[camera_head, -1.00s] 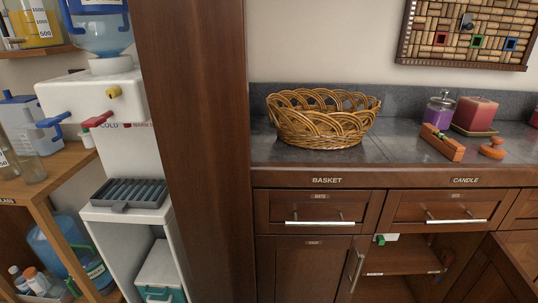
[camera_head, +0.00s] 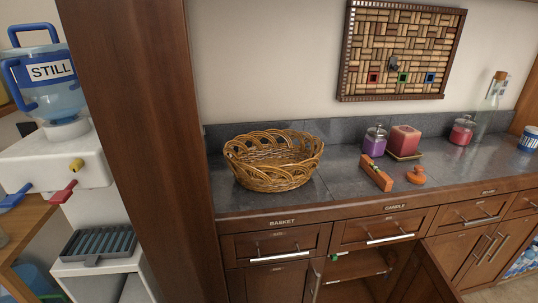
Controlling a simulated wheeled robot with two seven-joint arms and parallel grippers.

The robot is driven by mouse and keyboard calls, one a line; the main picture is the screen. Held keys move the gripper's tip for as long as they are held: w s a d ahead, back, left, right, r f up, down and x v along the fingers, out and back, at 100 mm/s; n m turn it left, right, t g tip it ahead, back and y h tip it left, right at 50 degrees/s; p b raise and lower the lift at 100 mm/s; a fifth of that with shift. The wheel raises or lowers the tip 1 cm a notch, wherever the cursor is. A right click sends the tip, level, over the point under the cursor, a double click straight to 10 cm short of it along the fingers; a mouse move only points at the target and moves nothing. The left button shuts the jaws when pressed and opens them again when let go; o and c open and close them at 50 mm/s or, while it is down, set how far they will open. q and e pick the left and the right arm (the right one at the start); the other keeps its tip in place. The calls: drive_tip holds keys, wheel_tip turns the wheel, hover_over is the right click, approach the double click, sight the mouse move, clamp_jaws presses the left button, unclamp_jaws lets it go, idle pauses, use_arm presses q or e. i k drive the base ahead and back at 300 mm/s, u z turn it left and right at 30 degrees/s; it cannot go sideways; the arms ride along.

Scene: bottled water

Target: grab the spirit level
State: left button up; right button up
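The spirit level (camera_head: 377,175) is a short orange-brown wooden bar with a small green spot on its upper face. It lies on the grey stone counter, right of the wicker basket and in front of the purple jar. Nothing covers it. Neither of my grippers shows in the head view.
The wicker basket (camera_head: 274,160) stands on the counter (camera_head: 232,193). A purple jar (camera_head: 374,141), a red candle (camera_head: 405,140) and an orange stamp-like object (camera_head: 416,176) are near the level. A lower cabinet door (camera_head: 424,272) stands open below. A tall wooden panel (camera_head: 135,130) and water dispenser (camera_head: 55,160) are at left.

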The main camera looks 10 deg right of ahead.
sight(385, 183)
drive_tip(key=z, duration=1.1)
